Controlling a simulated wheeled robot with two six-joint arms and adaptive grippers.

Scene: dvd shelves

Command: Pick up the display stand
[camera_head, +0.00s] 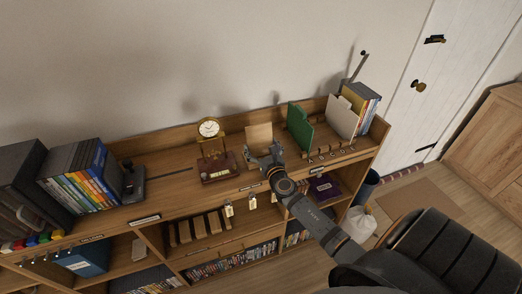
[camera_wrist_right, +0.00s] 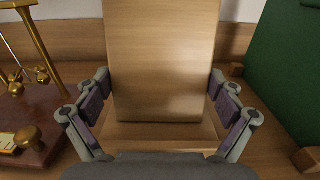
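The display stand (camera_head: 259,135) is a light wooden piece with an upright back panel, standing on the shelf top between the clock and the green divider. In the right wrist view its panel (camera_wrist_right: 165,60) fills the middle, with a low base below it. My right gripper (camera_head: 262,157) is in front of the stand. Its fingers (camera_wrist_right: 165,100) are spread wide, one at each side of the panel and close to its edges. I cannot tell whether they touch it. My left gripper is not in view.
A gold clock (camera_head: 208,130) on a red-brown base (camera_head: 217,168) stands close on the left. A green divider (camera_head: 299,127) stands close on the right, with a white one (camera_head: 342,118) beyond. Books (camera_head: 80,178) and a dark figure (camera_head: 132,184) stand farther left. The wall is behind.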

